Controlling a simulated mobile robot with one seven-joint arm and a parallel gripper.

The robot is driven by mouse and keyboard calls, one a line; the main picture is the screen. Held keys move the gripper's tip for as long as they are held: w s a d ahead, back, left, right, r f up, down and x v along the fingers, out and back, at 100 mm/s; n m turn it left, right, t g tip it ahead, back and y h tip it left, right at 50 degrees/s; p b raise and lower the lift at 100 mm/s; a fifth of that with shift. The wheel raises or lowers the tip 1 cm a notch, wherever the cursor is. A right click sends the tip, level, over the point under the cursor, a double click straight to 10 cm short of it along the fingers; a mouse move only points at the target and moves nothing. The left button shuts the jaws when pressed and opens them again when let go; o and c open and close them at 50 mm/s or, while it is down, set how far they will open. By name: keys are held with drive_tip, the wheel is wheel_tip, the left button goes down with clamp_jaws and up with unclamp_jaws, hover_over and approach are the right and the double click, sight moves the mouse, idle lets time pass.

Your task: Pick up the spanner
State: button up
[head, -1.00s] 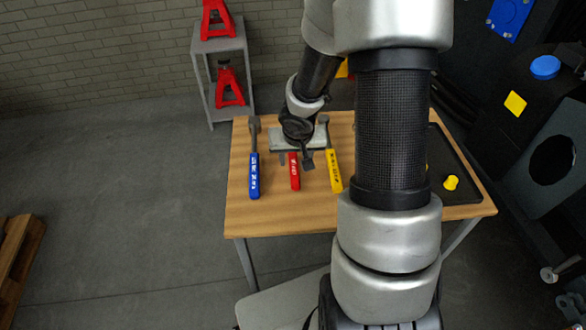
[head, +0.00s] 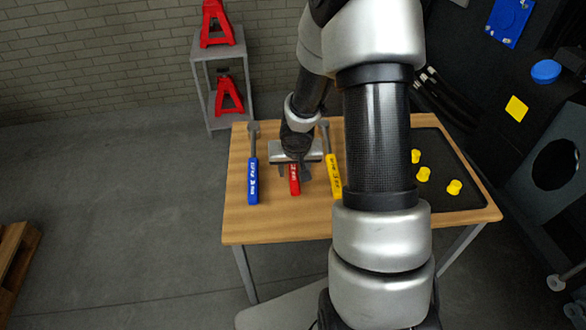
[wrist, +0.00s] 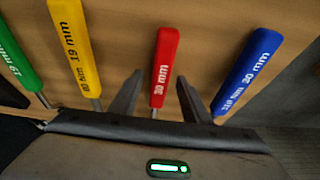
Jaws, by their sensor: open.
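Several long tools with coloured handles lie side by side on the wooden table (head: 260,222). They have a blue handle (head: 252,185), a red handle (head: 294,186) and a yellow handle (head: 334,175). The wrist view also shows the red handle (wrist: 164,58), the blue handle (wrist: 248,70), the yellow handle (wrist: 74,42) and a green handle (wrist: 15,58). My gripper (wrist: 160,88) is open, with one finger on each side of the red-handled tool and gaps showing on both sides. My gripper (head: 293,173) hides the red tool's far end in the head view.
A dark tray (head: 462,200) with several yellow pieces (head: 423,173) is on the table's right side. A grey stand (head: 206,85) with red jacks (head: 228,97) is behind left. Dark machinery (head: 500,160) is at the right. The table's front left is clear.

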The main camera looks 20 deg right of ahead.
drive_tip(key=shift+f, duration=0.1)
clamp_jaws()
wheel_tip(320, 180, up, 10)
drive_tip(key=p, duration=0.7)
drive_tip(key=shift+r, duration=0.2)
drive_tip(key=c, duration=0.7)
unclamp_jaws()
clamp_jaws()
